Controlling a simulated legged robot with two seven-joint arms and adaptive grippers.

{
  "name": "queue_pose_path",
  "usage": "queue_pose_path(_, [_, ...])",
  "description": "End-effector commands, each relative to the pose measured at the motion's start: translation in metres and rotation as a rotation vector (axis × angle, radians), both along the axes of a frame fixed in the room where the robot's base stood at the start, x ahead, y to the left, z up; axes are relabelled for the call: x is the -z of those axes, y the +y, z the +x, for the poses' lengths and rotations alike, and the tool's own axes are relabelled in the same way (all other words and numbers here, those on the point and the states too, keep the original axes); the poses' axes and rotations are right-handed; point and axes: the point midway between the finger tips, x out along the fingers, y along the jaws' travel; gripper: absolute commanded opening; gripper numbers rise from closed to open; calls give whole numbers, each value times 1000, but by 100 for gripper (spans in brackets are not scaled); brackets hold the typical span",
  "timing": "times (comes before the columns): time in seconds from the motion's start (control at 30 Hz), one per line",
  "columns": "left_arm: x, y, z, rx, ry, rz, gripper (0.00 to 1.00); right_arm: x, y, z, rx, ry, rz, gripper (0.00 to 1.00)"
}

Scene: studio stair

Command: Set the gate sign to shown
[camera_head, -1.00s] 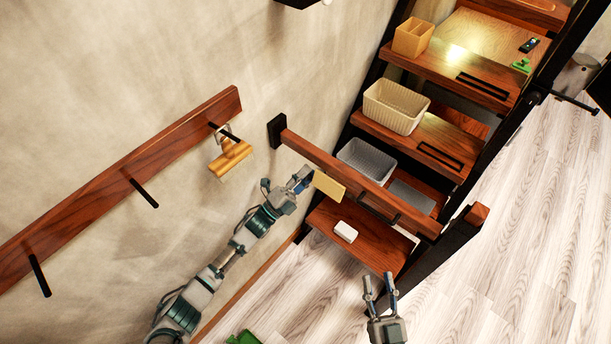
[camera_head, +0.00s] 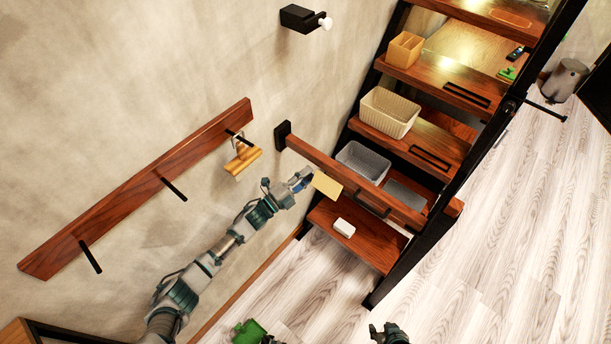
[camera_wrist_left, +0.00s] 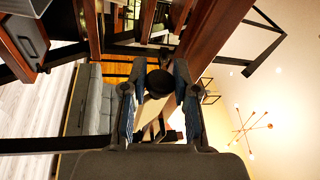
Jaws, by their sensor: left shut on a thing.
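The gate sign, a pale yellow plate (camera_head: 328,186), is at the wooden gate bar (camera_head: 352,178) that runs in front of the stair. My left gripper (camera_head: 304,180) is at the sign's left end. In the left wrist view, my left gripper's fingers (camera_wrist_left: 160,92) are closed around a dark round knob (camera_wrist_left: 160,82), with a tan plate (camera_wrist_left: 154,110) behind it. The exact contact with the sign is small in the head view. My right gripper (camera_head: 388,332) is at the bottom edge, away from the gate, and its fingertips are not clear.
The stair treads hold a cream basket (camera_head: 389,112), a grey basket (camera_head: 362,162), a tan box (camera_head: 405,49) and a white block (camera_head: 344,228). A peg rail (camera_head: 140,188) with a yellow brush-like item (camera_head: 243,160) is on the wall.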

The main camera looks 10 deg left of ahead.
Motion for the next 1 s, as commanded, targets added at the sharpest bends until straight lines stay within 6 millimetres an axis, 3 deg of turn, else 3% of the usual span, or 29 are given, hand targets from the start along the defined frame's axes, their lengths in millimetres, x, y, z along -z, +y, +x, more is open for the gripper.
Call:
queue_pose_path(0.4, [6, -4, -3, 6, 10, 6, 0, 2, -1, -3, 1, 18, -5, 40])
queue_pose_path(0.43, [6, -4, -3, 6, 10, 6, 34, 2, -1, -2, 1, 17, -5, 40])
queue_pose_path(0.5, [6, -3, -3, 6, 9, 5, 51, 2, -1, -2, 1, 17, -5, 40])
queue_pose_path(0.53, [5, -3, -3, 5, 9, 6, 55, 1, -1, -2, 1, 17, -5, 40])
queue_pose_path(0.83, [2, 0, -2, 2, 4, 2, 55, 1, 0, -3, 0, 18, -3, 40])
queue_pose_path(1.0, [7, 14, -15, 2, 6, 2, 55, 1, 0, -4, 1, 17, -4, 40])
